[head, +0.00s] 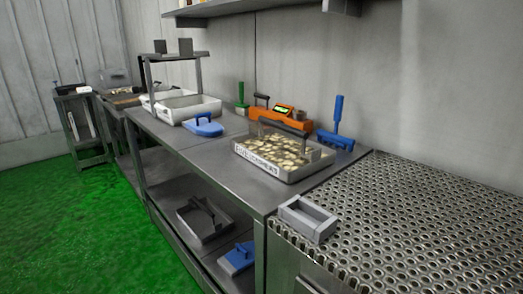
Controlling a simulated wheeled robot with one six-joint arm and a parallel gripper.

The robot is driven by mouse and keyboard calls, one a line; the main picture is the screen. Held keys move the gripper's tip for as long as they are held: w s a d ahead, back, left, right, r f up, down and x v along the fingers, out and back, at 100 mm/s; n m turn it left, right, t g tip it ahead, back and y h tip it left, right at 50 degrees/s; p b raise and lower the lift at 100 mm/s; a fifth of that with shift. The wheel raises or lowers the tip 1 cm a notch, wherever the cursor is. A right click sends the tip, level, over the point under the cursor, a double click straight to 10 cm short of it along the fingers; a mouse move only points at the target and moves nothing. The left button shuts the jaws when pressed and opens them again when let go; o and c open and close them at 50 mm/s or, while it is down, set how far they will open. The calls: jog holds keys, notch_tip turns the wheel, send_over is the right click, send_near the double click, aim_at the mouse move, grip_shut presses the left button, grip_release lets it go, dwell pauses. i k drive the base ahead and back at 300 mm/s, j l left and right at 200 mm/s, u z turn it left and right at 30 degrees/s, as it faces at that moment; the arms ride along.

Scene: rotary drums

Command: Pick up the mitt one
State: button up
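I cannot tell for sure which thing is the mitt. A flat blue piece with a raised handle or loop (203,125) lies on the steel table, in front of the white bins. A similar blue piece (237,258) lies on the lower shelf at the table's near end. A blue tool with an upright handle (337,123) stands at the table's back right, against the wall. My gripper is not in view, and nothing is seen touching any of these.
The steel table (190,142) holds a tray of pale pieces (273,173), an orange device (283,114), a green tool (241,98) and white bins (190,107). A grey box (307,219) sits on the perforated surface (420,215). The green floor (75,215) is clear at left.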

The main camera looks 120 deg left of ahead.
aim_at(200, 126)
jog(key=i+u, duration=0.1)
jog(key=u, duration=0.4)
jog(key=l+u, duration=0.15)
jog(key=u, duration=0.35)
jog(key=i+l+u, duration=0.1)
jog(key=u, duration=0.35)
jog(key=l+u, duration=0.1)
jog(key=u, duration=0.4)
jog(key=l+u, duration=0.15)
jog(key=u, duration=0.35)
jog(key=l+u, duration=0.1)
jog(key=u, duration=0.9)
jog(key=i+j+u, duration=0.2)
jog(key=i+j, duration=0.2)
jog(key=j, duration=0.2)
